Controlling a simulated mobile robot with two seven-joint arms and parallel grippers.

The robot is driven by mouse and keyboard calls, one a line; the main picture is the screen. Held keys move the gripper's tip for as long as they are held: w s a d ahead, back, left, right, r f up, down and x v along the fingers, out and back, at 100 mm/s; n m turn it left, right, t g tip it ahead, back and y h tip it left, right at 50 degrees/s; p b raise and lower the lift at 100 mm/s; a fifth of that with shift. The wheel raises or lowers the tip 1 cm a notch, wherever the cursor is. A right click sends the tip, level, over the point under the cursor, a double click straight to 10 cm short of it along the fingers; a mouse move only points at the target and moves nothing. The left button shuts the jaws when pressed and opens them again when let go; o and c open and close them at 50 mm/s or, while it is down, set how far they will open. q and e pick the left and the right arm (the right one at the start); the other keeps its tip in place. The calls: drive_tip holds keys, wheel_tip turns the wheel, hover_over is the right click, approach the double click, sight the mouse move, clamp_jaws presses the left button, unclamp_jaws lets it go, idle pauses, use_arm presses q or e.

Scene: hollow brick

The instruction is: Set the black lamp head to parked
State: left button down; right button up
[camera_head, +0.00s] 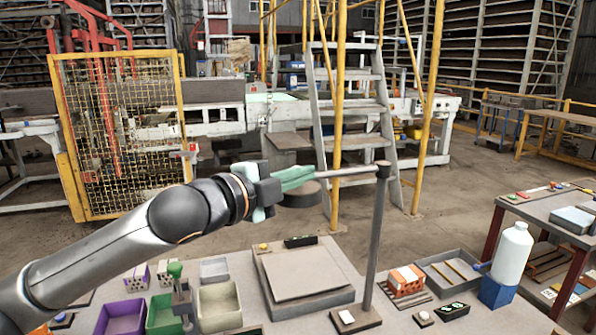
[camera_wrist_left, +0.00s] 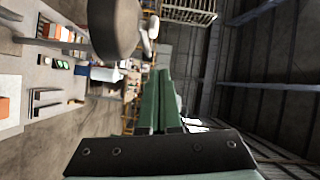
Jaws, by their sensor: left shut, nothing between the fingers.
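The black lamp head (camera_head: 302,196) is a dark round disc hanging from a thin horizontal arm (camera_head: 345,173). The lamp head is over the back of the grey square plate. My left gripper (camera_head: 312,180), with green fingers, is shut and empty just above and beside the lamp head; whether they touch I cannot tell. In the left wrist view the lamp head (camera_wrist_left: 113,25) is large at the top, left of the shut fingers (camera_wrist_left: 157,95). My right gripper is not in view.
The grey square plate (camera_head: 300,280) lies mid-table. Purple (camera_head: 122,318) and beige (camera_head: 219,306) bins stand left of it. Right are an orange brick (camera_head: 405,280), a grey tray (camera_head: 440,262) and a white bottle (camera_head: 512,253) on a blue block. The air right of the post is open.

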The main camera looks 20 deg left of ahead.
use_arm(q)
drive_tip(key=a+b+v, duration=0.1)
drive_tip(key=b+v, duration=0.1)
drive_tip(key=v, duration=0.8)
drive_tip(key=shift+w, duration=0.2)
drive_tip(key=shift+d, duration=0.1)
